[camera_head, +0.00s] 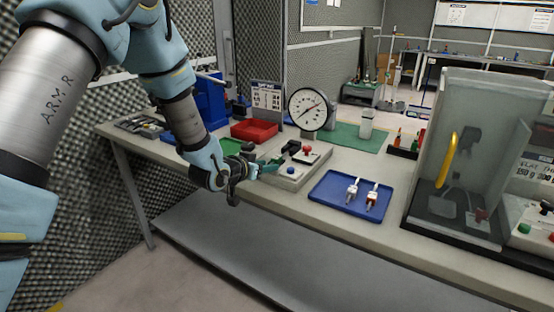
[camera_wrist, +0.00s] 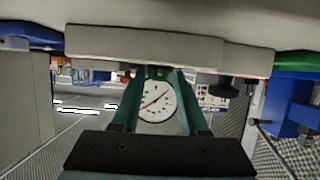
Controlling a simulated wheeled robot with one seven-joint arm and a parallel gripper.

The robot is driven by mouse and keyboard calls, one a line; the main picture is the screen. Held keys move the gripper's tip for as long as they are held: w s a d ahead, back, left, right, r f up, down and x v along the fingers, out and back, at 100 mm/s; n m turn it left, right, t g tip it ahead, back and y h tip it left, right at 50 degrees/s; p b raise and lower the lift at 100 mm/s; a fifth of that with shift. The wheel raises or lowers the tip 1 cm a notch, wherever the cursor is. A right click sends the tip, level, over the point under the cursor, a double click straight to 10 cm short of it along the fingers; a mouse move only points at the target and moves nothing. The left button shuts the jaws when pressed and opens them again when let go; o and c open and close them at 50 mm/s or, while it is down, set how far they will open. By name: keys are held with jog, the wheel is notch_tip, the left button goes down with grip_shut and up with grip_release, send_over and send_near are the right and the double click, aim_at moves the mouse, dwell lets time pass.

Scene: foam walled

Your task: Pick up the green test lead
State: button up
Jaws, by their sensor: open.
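My gripper (camera_head: 268,166) is at the left end of a grey box (camera_head: 290,175) on the bench, its teal fingers pointing towards the box. The wrist view shows the two fingers (camera_wrist: 160,78) apart, with a gap between them. A small dark green piece (camera_wrist: 158,72) shows at the box (camera_wrist: 110,46) between the fingertips. It may be the green test lead, but it is too small to be sure. In the head view my gripper hides that spot, and I cannot make out the lead. The box carries a red knob (camera_head: 307,150) and a black part (camera_head: 294,146).
A dial gauge (camera_head: 308,109) stands behind the box. A blue tray (camera_head: 335,188) with two connectors is to its right. A red bin (camera_head: 254,130) and a green tray (camera_head: 229,147) are near my wrist. A clear walled enclosure (camera_head: 430,205) stands at the right.

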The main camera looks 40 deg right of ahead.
jog(key=shift+c, duration=0.4)
grip_shut()
jog(key=shift+r, duration=0.15)
